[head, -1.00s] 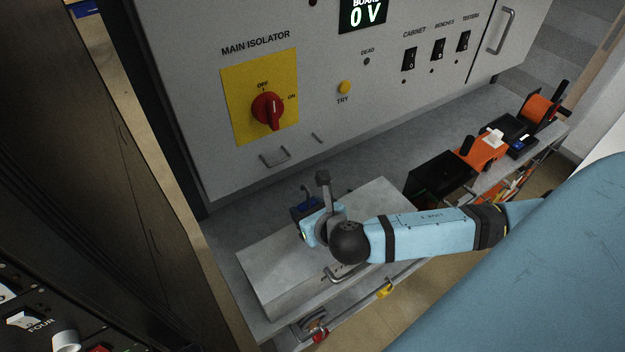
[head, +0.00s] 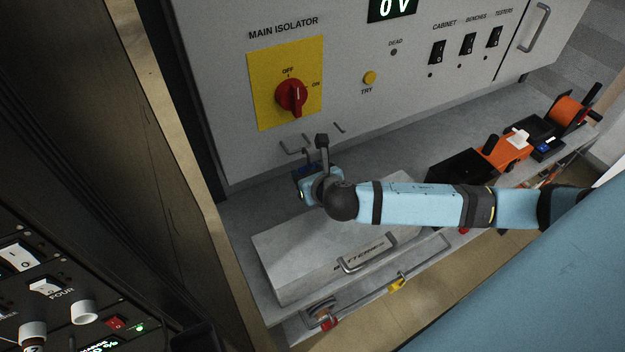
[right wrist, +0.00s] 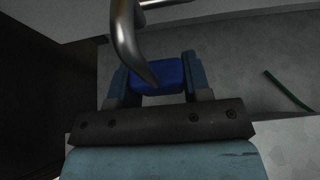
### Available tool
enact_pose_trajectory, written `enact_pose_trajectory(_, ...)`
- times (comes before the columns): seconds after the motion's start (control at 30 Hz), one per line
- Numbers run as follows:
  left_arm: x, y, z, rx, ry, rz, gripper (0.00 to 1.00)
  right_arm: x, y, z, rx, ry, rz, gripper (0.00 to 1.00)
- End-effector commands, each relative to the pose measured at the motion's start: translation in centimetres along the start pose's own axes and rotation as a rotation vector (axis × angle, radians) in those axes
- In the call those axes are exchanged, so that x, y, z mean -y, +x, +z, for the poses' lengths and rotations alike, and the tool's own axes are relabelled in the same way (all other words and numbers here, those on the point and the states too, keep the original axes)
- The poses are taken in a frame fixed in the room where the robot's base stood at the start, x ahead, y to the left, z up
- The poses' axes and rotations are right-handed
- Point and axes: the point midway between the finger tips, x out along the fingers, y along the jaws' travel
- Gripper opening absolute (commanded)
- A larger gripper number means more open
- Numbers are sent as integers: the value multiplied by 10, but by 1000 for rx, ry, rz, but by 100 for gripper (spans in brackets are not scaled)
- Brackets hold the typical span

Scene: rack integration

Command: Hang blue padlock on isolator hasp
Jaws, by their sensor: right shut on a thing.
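The blue padlock (head: 299,171) is held in my right gripper (head: 306,178), below the main isolator. In the right wrist view the padlock (right wrist: 160,77) sits between the two fingers of the gripper (right wrist: 156,82), with a curved grey metal shackle (right wrist: 124,35) rising from it. The isolator has a red knob (head: 291,95) on a yellow plate (head: 261,88). A metal loop (head: 288,150), apparently the hasp, sticks out of the panel below the plate. The padlock is close below it; whether they touch I cannot tell. My left gripper is not in view.
A grey box (head: 290,240) with a handle lies on the grey shelf (head: 235,205) under my right arm. A black bin (head: 462,172) and orange tools (head: 508,147) stand to the right. A dark cabinet side (head: 80,120) closes off the left.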

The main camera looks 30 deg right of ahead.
Motion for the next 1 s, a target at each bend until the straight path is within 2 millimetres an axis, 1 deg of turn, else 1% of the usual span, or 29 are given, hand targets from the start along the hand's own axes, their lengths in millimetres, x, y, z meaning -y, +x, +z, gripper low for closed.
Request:
enact_pose_trajectory(0.57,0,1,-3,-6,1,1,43,0,42,22,2,0,-1,18)
enact_pose_trajectory(0.6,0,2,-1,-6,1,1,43,0,43,17,-1,0,0,18)
enact_pose_trajectory(0.73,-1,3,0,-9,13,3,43,0,47,9,0,-1,-1,18)
enact_pose_trajectory(1.0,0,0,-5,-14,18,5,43,0,45,13,1,0,-1,18)
